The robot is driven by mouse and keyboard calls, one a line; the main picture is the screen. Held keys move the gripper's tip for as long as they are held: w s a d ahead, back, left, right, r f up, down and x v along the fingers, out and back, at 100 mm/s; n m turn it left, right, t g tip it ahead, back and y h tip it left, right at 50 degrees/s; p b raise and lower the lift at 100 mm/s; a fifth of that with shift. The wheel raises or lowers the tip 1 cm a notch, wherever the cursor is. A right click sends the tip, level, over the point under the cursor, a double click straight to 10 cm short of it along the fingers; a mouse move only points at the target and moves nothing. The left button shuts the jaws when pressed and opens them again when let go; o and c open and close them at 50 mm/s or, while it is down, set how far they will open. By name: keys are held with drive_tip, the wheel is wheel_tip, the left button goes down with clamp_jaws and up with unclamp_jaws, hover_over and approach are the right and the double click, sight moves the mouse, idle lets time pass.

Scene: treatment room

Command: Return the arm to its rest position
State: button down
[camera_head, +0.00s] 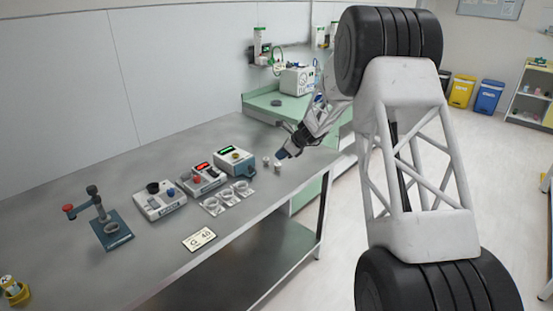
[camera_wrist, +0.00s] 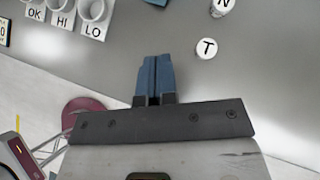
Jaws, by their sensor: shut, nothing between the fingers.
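My gripper (camera_head: 283,154) is over the right end of the grey table (camera_head: 130,262), near two small pale pieces. In the wrist view my gripper (camera_wrist: 155,62) points down with its blue fingers together and nothing between them. A round white piece marked T (camera_wrist: 206,48) lies to the right of the fingertips, apart from them. A second white piece, marked N (camera_wrist: 222,7), is partly cut off at the top edge. My arm reaches across the right half of the head view, raised and extended toward the table.
Three labelled cups stand on the table (camera_head: 226,198), with OK, HI and LO readable in the wrist view (camera_wrist: 63,18). Behind them are several boxy devices (camera_head: 205,178). A blue-based press (camera_head: 108,232) stands left. A sign (camera_head: 199,239) lies in front. Floor at right is clear.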

drive_tip(key=shift+d+r, duration=0.1)
drive_tip(key=shift+r, duration=0.05)
drive_tip(key=s+d+r+n+h, duration=0.15)
drive_tip(key=s+r+n, duration=0.25)
drive_tip(key=s+r, duration=0.5)
drive_tip(key=s+d+r+n+h, duration=0.1)
drive_tip(key=s+d+r+n, duration=0.2)
drive_tip(key=s, duration=1)
drive_tip(key=s+d+r+n+h, duration=0.1)
drive_tip(key=s+r+n, duration=0.3)
drive_tip(key=s+r, duration=0.55)
drive_tip(key=s+d+f+n+h, duration=0.1)
drive_tip(key=s+d+n, duration=0.1)
drive_tip(key=s, duration=1)
drive_tip(key=s+d+n+h, duration=0.2)
drive_tip(key=s+n, duration=0.3)
drive_tip(key=s, duration=0.7)
drive_tip(key=s+d+f+n+h, duration=0.1)
drive_tip(key=s+d+n+h, duration=0.1)
drive_tip(key=s, duration=0.9)
drive_tip(key=shift+s+d+f+n, duration=0.4)
drive_tip(key=shift+d+n, duration=0.1)
drive_tip(key=shift+n, duration=0.2)
